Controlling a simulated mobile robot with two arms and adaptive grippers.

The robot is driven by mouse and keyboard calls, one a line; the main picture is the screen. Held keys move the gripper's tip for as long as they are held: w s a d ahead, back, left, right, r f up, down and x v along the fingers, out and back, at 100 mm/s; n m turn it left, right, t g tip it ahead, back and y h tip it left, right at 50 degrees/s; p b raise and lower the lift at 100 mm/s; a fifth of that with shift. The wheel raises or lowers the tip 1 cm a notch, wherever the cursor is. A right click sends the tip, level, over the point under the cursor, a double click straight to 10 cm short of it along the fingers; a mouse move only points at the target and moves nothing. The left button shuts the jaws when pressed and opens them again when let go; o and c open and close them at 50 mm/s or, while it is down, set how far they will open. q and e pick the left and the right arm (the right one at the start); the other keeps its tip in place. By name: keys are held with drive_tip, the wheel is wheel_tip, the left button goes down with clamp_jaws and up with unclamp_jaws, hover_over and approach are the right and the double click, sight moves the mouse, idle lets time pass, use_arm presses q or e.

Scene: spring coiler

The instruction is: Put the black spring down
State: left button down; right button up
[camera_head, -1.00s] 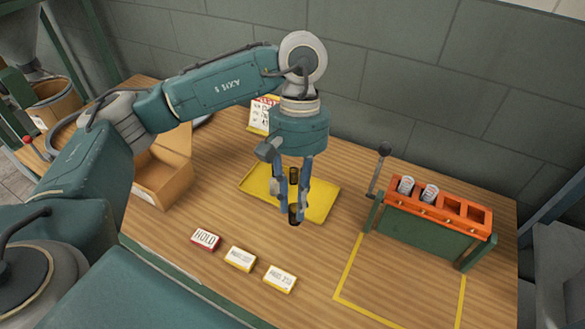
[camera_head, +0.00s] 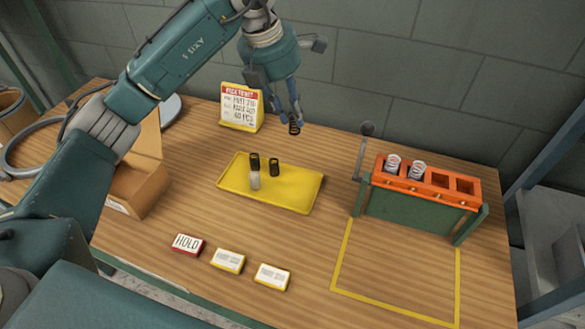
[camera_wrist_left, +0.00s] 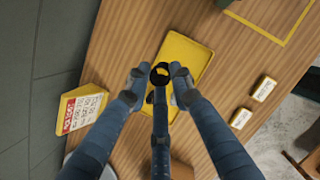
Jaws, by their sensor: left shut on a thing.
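My left gripper (camera_head: 292,120) is shut on a black spring (camera_head: 295,128) and holds it in the air, above and behind the yellow tray. In the left wrist view the held black spring (camera_wrist_left: 160,75) is ringed by the fingers of the left gripper (camera_wrist_left: 160,82), with the yellow tray (camera_wrist_left: 192,58) below. On the yellow tray (camera_head: 298,190) stand two more black springs, one at the left (camera_head: 254,162) and one at the right (camera_head: 274,167). A pale spring (camera_head: 254,182) stands just in front of the left one. My right gripper is not in view.
An orange-topped rack (camera_head: 425,185) with two pale springs and empty slots stands at the right, a lever beside it. A pick ticket (camera_head: 241,107) stands at the back. An open carton (camera_head: 140,180) is at the left. A HOLD sign (camera_head: 187,244) and two yellow-edged cards lie in front.

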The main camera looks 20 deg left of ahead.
use_arm(q)
wheel_tip(320, 180, down, 17)
drive_tip(key=p, duration=0.3)
drive_tip(key=shift+r, duration=0.1)
drive_tip(key=c, duration=1.5)
unclamp_jaws()
